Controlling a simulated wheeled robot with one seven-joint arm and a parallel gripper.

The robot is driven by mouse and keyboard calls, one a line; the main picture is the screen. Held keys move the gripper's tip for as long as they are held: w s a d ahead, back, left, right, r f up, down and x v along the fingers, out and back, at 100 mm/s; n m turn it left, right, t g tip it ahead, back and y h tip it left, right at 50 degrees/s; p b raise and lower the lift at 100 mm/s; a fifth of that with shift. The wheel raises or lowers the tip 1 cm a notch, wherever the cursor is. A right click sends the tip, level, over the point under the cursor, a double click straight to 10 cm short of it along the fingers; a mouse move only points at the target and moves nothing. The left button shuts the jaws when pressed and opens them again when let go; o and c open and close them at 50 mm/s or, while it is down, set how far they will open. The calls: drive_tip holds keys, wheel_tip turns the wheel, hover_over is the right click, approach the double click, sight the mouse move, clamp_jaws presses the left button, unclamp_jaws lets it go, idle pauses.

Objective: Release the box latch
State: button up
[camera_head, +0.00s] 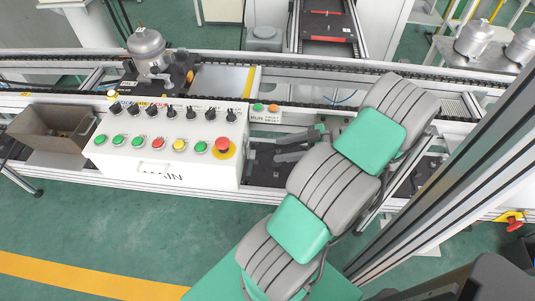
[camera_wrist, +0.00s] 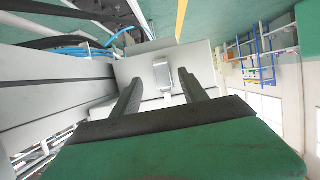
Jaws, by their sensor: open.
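The white control box (camera_head: 165,150) stands at the front of the conveyor line in the head view, with its rows of switches and buttons facing up. The side of the box (camera_wrist: 143,67) faces the wrist camera. A small metal latch (camera_wrist: 162,76) sits on that side. The latch's side is hidden in the head view. My gripper (camera_head: 265,151) is just right of the box. In the wrist view my gripper (camera_wrist: 161,84) is open, its dark fingers on either side of the latch with gaps. I cannot tell how far their tips are from the box.
A brown bin (camera_head: 50,137) stands left of the box. A red emergency button (camera_head: 222,145) sits on the box's right end. A RUN and FAULT RESET button strip (camera_head: 265,110) is behind my gripper. A metal compressor (camera_head: 147,46) stands on the conveyor. A metal post (camera_head: 440,175) is at right.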

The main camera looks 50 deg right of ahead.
sight(253, 153)
drive_tip(key=b+x, duration=0.6)
drive_tip(key=x, duration=0.1)
drive_tip(key=shift+w+a+f, duration=0.1)
drive_tip(key=shift+w+a, duration=0.1)
drive_tip(key=shift+w, duration=0.1)
clamp_jaws()
